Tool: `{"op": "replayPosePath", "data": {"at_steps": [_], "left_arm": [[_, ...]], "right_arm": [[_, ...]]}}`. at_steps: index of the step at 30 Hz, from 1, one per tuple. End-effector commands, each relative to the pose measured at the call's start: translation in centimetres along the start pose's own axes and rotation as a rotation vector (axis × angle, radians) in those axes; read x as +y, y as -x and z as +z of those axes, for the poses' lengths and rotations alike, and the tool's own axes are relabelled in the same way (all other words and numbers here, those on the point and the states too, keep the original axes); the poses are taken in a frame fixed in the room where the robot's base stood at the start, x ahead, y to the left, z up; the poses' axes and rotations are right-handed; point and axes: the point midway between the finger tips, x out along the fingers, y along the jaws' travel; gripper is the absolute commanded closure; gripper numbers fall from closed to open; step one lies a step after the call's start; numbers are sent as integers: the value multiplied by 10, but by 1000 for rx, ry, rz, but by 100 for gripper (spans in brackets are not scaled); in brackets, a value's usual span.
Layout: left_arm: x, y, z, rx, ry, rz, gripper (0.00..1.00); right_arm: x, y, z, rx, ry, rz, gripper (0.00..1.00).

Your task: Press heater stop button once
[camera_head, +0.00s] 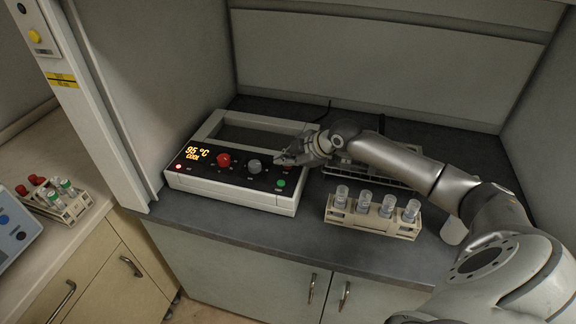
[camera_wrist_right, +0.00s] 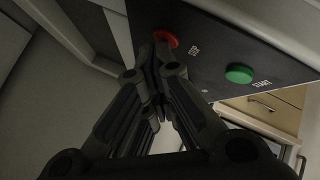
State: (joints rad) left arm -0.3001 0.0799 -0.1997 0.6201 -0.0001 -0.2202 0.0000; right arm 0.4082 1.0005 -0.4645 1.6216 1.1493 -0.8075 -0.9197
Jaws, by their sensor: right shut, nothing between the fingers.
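The heater (camera_head: 245,199) is a white box with a black panel on the counter. Its orange display (camera_head: 196,154) reads 95 °C and COOL. The panel has a red knob (camera_head: 223,160), a grey knob (camera_head: 253,165) and a green start button (camera_head: 280,183). In the right wrist view the red stop button (camera_wrist_right: 167,38) lies beside its STOP label, and the start button (camera_wrist_right: 239,73) is to its right. My right gripper (camera_head: 286,158) is shut and empty over the panel's right end. Its fingertips (camera_wrist_right: 155,66) are close to the stop button; contact cannot be told. My left gripper is out of view.
A rack of clear vials (camera_head: 374,224) stands right of the heater, below my right arm. A metal rack (camera_head: 368,176) lies behind it. The cabinet wall (camera_head: 118,120) stands left of the heater. Another vial rack (camera_head: 62,203) is on the left counter.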

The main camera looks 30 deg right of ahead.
Motion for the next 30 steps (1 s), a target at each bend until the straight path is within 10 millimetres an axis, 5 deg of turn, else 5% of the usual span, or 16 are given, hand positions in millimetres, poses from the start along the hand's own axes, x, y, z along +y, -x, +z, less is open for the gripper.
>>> {"op": "replayPosePath", "data": {"at_steps": [30], "left_arm": [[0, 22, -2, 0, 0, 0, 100]], "right_arm": [[12, 16, -11, -1, 0, -1, 100]]}}
